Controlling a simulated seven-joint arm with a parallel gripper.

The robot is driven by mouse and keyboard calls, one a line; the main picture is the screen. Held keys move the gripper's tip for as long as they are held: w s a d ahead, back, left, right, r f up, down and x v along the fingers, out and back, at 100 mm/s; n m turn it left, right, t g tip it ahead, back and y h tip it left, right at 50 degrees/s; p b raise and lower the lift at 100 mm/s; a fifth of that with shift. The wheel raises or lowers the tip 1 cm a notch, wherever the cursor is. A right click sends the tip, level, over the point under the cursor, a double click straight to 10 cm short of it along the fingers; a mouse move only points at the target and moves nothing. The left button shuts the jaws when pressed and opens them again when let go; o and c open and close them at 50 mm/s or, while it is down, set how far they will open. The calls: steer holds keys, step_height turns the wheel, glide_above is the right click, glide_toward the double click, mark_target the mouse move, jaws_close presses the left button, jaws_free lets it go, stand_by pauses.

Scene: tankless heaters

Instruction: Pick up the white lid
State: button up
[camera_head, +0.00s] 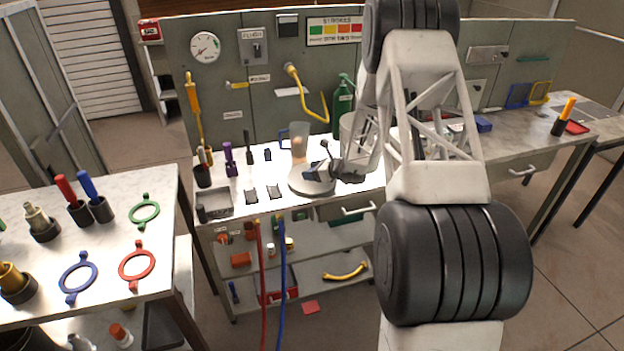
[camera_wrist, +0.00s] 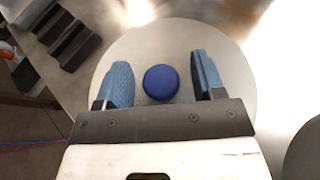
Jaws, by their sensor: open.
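The white lid (camera_head: 304,186) is a pale round disc lying flat near the front edge of the workbench. In the wrist view the lid (camera_wrist: 152,45) fills the middle, with a round blue knob (camera_wrist: 160,82) at its centre. My gripper (camera_wrist: 160,72) is open above the lid, with one blue-padded finger on each side of the knob. Gaps show between the knob and both fingers. In the head view my gripper (camera_head: 328,166) is over the lid and hides its knob. I cannot tell the exact height of the fingertips.
A clear jug (camera_head: 299,143) stands just behind the lid. Dark flat blocks (camera_head: 263,193) and a grey tray (camera_head: 215,203) lie to its left. A green bottle (camera_head: 343,103) stands at the back. My arm hides part of the bench to the right.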

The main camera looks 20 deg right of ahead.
steer(key=c, duration=1)
steer(key=shift+r, duration=0.15)
steer(key=shift+r, duration=0.8)
step_height(320, 180, up, 2)
steer(key=s+a+r, duration=0.1)
steer(key=s+a, duration=0.1)
steer(key=s, duration=1.3)
steer(key=shift+s, duration=0.4)
